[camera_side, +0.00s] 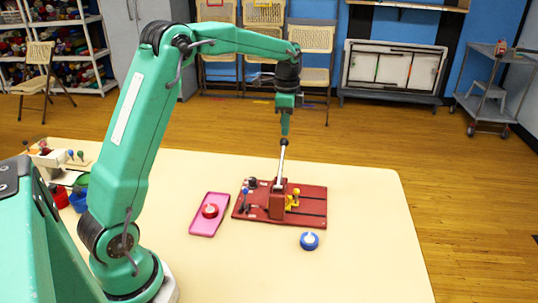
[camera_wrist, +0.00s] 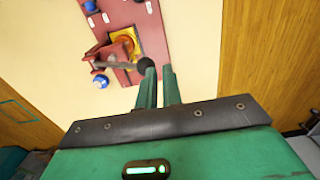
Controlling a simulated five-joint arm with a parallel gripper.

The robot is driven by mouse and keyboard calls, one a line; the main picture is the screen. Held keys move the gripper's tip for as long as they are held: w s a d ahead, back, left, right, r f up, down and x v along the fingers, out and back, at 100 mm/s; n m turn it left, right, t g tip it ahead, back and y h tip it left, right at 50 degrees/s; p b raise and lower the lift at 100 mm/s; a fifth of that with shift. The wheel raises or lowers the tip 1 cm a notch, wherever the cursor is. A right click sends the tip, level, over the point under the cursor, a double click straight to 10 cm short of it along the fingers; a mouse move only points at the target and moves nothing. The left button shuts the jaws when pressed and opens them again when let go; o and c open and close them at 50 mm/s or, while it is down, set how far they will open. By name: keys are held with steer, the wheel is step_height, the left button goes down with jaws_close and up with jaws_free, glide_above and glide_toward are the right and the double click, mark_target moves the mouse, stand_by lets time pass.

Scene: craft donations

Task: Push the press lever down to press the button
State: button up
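The press has a dark red base plate (camera_side: 312,207) on the table, with a red block and a yellow part (camera_side: 292,200) on it. Its lever (camera_side: 280,165) stands nearly upright, with a black knob at the top. In the wrist view the knob (camera_wrist: 145,65) is close to the left fingertip; I cannot tell whether they touch. My gripper (camera_side: 285,133) points down just above the knob. In the wrist view its two green fingers (camera_wrist: 159,72) have a narrow gap with nothing visible in it.
Red and blue cups (camera_side: 79,201) stand at the far left. The table's right side is clear.

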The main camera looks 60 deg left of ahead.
steer(key=shift+r, duration=1.9)
steer(key=shift+s+d+r, duration=0.4)
steer(key=shift+r, duration=0.05)
steer(key=s+d+r+n+t, duration=0.25)
steer(key=s+d, duration=0.25)
steer(key=s, duration=0.5)
steer(key=s+d+r+n+t, duration=0.2)
steer(key=s+d+n, duration=0.3)
steer(key=s, duration=0.4)
steer(key=s+d+f+n+t, duration=0.1)
steer(key=s+f, duration=0.3)
steer(key=s, duration=0.4)
steer(key=shift+d, duration=0.85)
steer(key=shift+n, duration=0.25)
